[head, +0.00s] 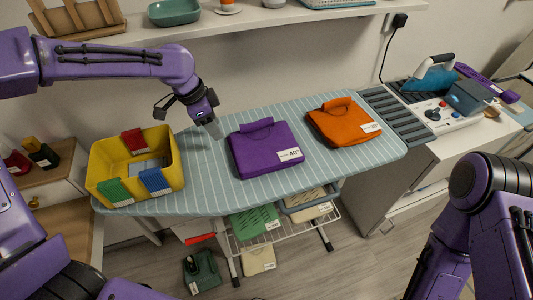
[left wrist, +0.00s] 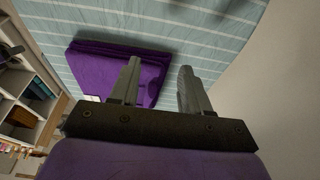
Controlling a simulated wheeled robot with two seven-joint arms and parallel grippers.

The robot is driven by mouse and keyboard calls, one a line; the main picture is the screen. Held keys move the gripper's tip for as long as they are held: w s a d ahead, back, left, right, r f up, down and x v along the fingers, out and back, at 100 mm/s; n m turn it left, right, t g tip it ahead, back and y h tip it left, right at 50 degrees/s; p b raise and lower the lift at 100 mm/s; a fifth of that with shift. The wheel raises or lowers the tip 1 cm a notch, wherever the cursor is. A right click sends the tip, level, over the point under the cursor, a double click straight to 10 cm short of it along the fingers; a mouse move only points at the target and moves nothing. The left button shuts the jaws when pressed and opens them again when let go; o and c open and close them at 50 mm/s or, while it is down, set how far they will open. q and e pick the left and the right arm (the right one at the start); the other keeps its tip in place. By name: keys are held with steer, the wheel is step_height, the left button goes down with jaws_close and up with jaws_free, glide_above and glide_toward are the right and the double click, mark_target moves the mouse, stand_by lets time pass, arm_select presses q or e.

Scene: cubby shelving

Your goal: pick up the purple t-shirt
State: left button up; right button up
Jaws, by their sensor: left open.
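The folded purple t-shirt (head: 266,148) lies flat on the striped ironing board (head: 222,187), with a white tag marked 40° at its right front. My left gripper (head: 215,130) is just left of and above the shirt's back left side, pointing down and empty. In the left wrist view the purple t-shirt (left wrist: 112,68) lies beyond and to the left of the fingers. The fingers of my left gripper (left wrist: 158,75) are apart, with nothing between them. My right arm shows at the right of the head view, but its gripper is out of view.
An orange folded shirt (head: 343,122) lies to the right on the board. A yellow bin (head: 112,168) with colored clips stands at the board's left end. An iron (head: 434,76) sits on a station at the right. A shelf (head: 240,22) runs along the back wall.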

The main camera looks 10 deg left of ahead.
mark_target(257, 121)
arm_select(q)
steer(key=w+d+p, duration=0.1)
steer(key=w+d, duration=0.1)
steer(key=d, duration=0.1)
steer(key=w+d+p, duration=0.1)
steer(key=w+d, duration=0.1)
steer(key=d, duration=0.1)
steer(key=w+d, duration=0.2)
steer(key=d, duration=0.1)
steer(key=shift+w+d+f+p, duration=0.1)
steer(key=shift+d+f+p, duration=0.05)
steer(key=shift+d+p, duration=0.25)
steer(key=shift+w+d+f, duration=0.1)
steer(key=shift+f, duration=0.3)
steer(key=shift+a, duration=0.2)
steer(key=c, duration=0.4)
jaws_close()
steer(key=shift+d, duration=0.1)
